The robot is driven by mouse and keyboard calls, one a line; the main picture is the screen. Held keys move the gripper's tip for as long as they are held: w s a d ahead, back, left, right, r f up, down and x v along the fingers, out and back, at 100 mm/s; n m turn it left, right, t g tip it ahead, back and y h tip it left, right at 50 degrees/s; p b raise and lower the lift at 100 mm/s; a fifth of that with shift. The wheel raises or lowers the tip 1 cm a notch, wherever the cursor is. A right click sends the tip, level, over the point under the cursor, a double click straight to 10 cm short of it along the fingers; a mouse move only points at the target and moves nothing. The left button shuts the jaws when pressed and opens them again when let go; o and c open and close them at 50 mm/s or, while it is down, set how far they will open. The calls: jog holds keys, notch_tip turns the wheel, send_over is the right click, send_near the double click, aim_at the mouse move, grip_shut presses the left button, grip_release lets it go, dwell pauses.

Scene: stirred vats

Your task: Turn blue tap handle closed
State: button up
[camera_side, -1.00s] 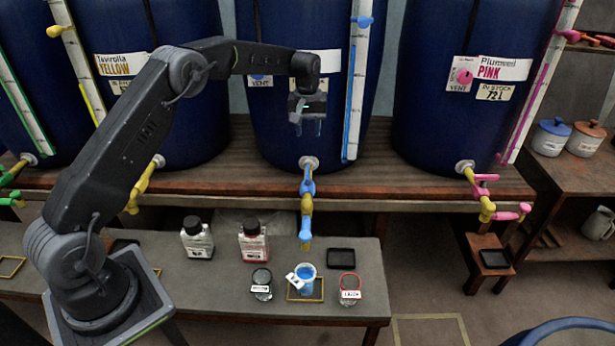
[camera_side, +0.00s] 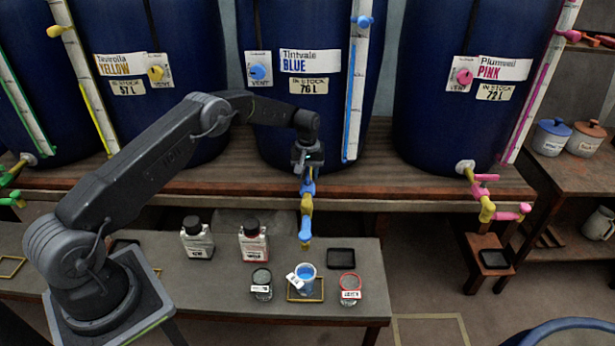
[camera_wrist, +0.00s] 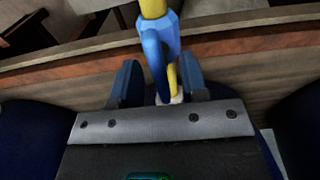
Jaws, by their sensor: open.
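The blue tap handle (camera_side: 307,188) sits on the yellow tap under the blue vat (camera_side: 300,128). In the wrist view the blue handle (camera_wrist: 160,55) rises between the two fingers of my gripper (camera_wrist: 157,80). In the side view my gripper (camera_side: 307,168) points down right above the handle and hides the top of the tap. Its fingers are open, one on each side of the handle, with gaps showing. Below the tap spout, a clear jar with blue liquid (camera_side: 305,278) stands within a yellow square outline on the bench.
Two small jars (camera_side: 261,284) (camera_side: 350,288) flank the blue jar. Two black-capped bottles (camera_side: 197,238) (camera_side: 253,240) stand to the left and a black tray (camera_side: 341,257) lies behind right. The pink tap (camera_side: 485,205) and a yellow vat (camera_side: 165,110) stand to the sides.

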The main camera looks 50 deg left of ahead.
jog(key=shift+f, duration=0.85)
jog(key=shift+c, duration=0.2)
grip_shut()
